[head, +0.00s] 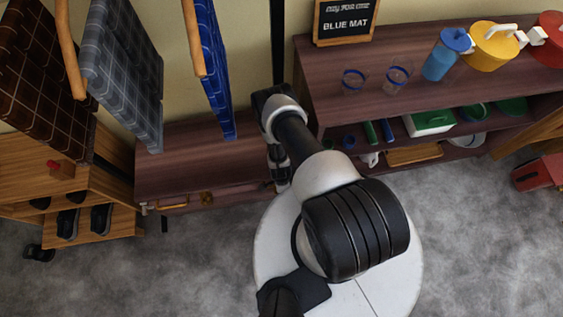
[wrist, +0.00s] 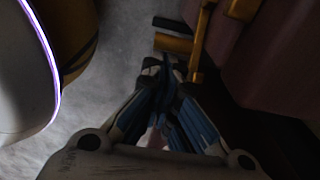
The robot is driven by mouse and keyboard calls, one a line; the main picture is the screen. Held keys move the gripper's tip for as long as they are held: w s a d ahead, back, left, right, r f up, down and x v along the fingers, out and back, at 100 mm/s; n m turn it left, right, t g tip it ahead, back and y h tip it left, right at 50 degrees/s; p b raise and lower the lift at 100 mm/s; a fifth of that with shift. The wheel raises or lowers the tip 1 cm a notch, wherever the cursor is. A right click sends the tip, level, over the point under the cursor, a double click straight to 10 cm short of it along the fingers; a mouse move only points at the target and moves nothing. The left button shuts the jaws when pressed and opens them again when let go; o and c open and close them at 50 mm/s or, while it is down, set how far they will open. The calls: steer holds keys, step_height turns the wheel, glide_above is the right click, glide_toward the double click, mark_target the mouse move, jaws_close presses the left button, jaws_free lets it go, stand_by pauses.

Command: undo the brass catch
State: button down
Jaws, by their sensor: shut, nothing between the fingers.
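The brass catch (head: 206,198) sits on the front of a dark reddish wooden chest (head: 234,155), small in the head view. In the wrist view a brass bar of it (wrist: 200,45) runs down towards my fingertips, just right of them. My gripper (wrist: 167,65) is shut and empty. Its fingertips look close to the bar's lower end; I cannot tell if they touch. In the head view my gripper (head: 282,185) is at the chest's right end, partly hidden by my own arm.
A yellow-brown handle (head: 173,205) is on the chest front, left of the catch. Hanging cloths (head: 122,70) are above the chest. A shelf unit (head: 325,75) with cups and jugs stands right. A wooden rack (head: 60,180) stands left. Grey floor in front is clear.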

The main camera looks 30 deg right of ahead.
steer(key=shift+d+f, duration=0.15)
steer(key=shift+f, duration=0.3)
steer(key=shift+r, duration=0.15)
